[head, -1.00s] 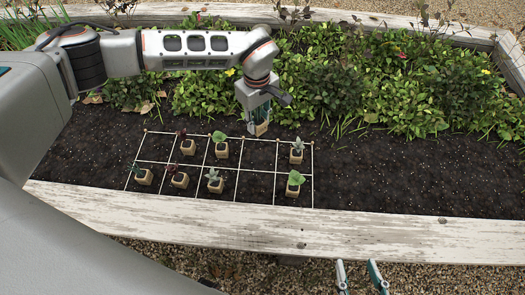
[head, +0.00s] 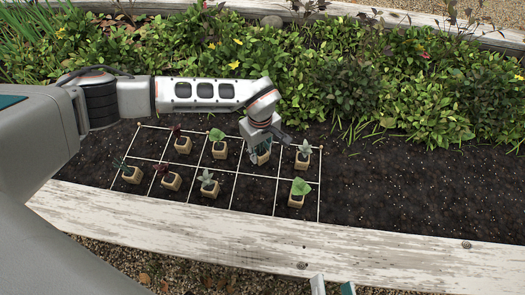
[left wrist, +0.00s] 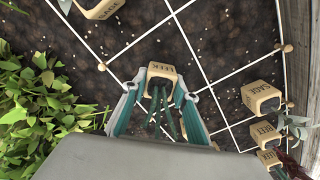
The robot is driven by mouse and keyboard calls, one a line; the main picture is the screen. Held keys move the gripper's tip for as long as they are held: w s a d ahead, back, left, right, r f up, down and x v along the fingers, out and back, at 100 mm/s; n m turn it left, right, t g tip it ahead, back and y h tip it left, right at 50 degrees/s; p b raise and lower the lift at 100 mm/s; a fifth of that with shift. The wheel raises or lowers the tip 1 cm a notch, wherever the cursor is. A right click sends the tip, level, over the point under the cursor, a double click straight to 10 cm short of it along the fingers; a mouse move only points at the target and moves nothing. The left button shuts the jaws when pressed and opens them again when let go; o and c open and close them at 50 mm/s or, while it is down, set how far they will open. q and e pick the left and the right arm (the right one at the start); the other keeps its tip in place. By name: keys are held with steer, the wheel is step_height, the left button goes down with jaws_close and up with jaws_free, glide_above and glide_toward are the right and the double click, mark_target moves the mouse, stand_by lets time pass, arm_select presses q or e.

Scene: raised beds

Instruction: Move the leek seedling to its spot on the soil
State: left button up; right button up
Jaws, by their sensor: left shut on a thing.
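The leek seedling is a tan block marked LEEK with dark green leaves (left wrist: 161,71), seen in the left wrist view between my left fingertips (left wrist: 158,100). In the head view my left gripper (head: 258,148) points down, shut on the leek's block (head: 262,159), over the back row of the white string grid (head: 236,172), in the empty cell left of the far-right back seedling. Whether the block touches the soil is unclear. My right gripper (head: 333,287) shows only its fingertips at the bottom edge, apart and empty.
Several block seedlings stand in the grid, including a grey-green one (head: 303,160) right of the leek and a broad-leaved one (head: 298,194) in front. A block marked SAGE (left wrist: 261,98) shows in the wrist view. Dense plants (head: 350,90) grow behind; a plank edge (head: 230,235) runs in front.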

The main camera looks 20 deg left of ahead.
arm_select(q)
steer(key=shift+f, duration=0.35)
steer(key=shift+r, duration=0.25)
steer(key=shift+f, duration=0.2)
steer(key=o, duration=1.1)
steer(key=shift+r, duration=0.1)
